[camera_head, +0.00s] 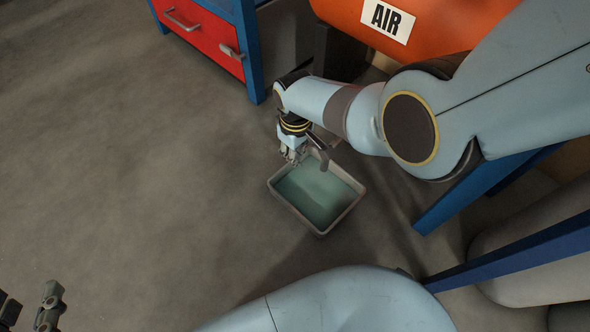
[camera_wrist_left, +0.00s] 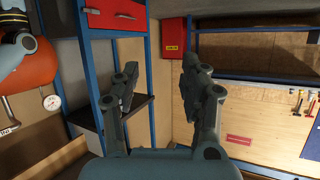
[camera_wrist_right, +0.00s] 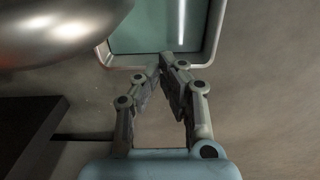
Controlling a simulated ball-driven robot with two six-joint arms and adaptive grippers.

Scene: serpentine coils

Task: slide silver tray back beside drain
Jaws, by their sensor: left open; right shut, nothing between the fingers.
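A silver-grey rectangular tray (camera_head: 294,212) with blue-green liquid or a blue-green floor lies on the concrete, right of centre in the head view. My right gripper (camera_head: 293,157) is at the tray's upper-left side. In the right wrist view its shut, empty fingertips (camera_wrist_right: 163,62) meet at the tray's near rim (camera_wrist_right: 122,61); I cannot tell whether they touch it. My arm covers part of the tray's far side. My left gripper (camera_head: 28,306) is open and empty at the lower-left corner; it also shows in the left wrist view (camera_wrist_left: 158,78). I see no drain.
An orange tank (camera_head: 445,25) marked AIR stands beyond my right arm. A blue-framed red drawer unit (camera_head: 205,35) is at the top left. Blue legs (camera_head: 470,195) stand right of the tray. Floor left of the tray is clear.

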